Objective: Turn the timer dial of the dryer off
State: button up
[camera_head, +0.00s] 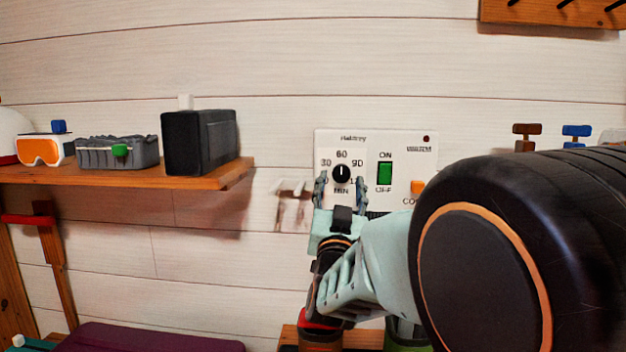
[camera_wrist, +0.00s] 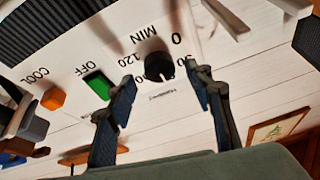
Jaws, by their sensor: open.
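The dryer's white control panel (camera_head: 365,140) is on the plank wall. Its black round timer dial (camera_head: 342,173) has a white mark pointing up towards 60, with 30 to its left, 90 to its right and MIN below. The dial also shows in the wrist view (camera_wrist: 158,66), with its printing upside down. My gripper (camera_head: 341,188) is open, one finger on either side of the dial. In the wrist view my fingertips (camera_wrist: 160,80) straddle the dial with gaps visible. I cannot tell how far they are from the panel's face.
A green ON/OFF switch (camera_head: 385,174) and an orange COOL button (camera_head: 418,187) lie right of the dial. A wooden shelf (camera_head: 215,180) with a black box (camera_head: 200,142) and goggles (camera_head: 44,150) is at left. Coloured hooks (camera_head: 577,135) are at right.

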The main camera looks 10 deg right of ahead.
aim_at(341, 173)
jog(key=shift+x, duration=1.2)
jog(key=shift+c, duration=0.4)
jog(key=c, duration=1.1)
jog(key=shift+n, duration=0.4)
